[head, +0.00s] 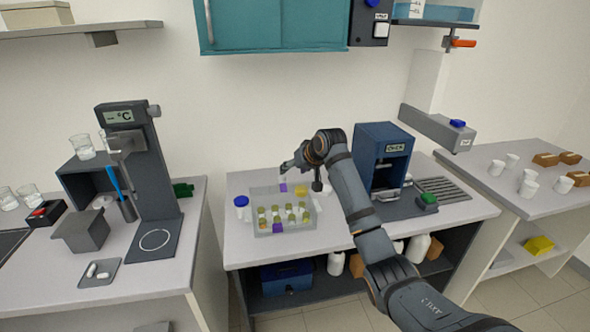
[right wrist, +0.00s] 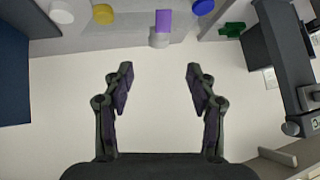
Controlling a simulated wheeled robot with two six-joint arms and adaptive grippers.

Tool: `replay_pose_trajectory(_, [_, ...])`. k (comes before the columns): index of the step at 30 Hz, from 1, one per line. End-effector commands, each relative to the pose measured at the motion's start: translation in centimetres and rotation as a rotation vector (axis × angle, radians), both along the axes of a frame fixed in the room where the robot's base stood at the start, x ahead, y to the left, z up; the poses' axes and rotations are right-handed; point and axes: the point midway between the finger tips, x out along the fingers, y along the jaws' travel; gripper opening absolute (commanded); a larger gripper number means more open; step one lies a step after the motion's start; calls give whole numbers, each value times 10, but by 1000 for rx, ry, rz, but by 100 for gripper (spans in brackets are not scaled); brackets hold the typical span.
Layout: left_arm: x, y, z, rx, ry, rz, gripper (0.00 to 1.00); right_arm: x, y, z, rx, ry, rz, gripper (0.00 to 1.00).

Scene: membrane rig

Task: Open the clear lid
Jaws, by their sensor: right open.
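A clear box (head: 262,231) holding several vials with yellowish tops stands on the middle bench. Its clear lid is too faint to tell from the walls, so I cannot tell how it sits. One purple tab (head: 279,228) is at the box's front and another purple tab (head: 283,187) is at its back. My right gripper (head: 287,167) is above and behind the box's back edge. In the right wrist view the right gripper (right wrist: 159,75) has its fingers wide apart with nothing between them; a purple tab (right wrist: 163,21) lies beyond the fingertips. My left gripper is not visible.
A blue-capped white jar (head: 241,207) stands left of the box. A teal cabinet (head: 275,25) hangs above. Bare bench lies in front of the box.

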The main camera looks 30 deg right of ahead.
Motion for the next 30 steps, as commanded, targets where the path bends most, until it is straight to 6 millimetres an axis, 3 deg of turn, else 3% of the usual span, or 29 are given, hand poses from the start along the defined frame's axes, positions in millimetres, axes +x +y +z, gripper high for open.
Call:
replay_pose_trajectory(7, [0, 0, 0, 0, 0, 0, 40, -1, 0, 1, 1, 1, -1, 57])
replay_pose_trajectory(11, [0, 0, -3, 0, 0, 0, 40, 0, 2, -9, -56, -15, 36, 40])
replay_pose_trajectory(14, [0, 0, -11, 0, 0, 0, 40, 2, 7, -35, -268, -68, 163, 26])
replay_pose_trajectory(20, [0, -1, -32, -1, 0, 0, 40, -6, 22, -93, -1053, -175, 577, 0])
replay_pose_trajectory(26, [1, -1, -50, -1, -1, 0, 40, -35, 42, -126, -1918, -106, 966, 0])
replay_pose_trajectory(30, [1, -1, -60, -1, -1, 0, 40, -61, 55, -135, -2450, 73, 1180, 0])
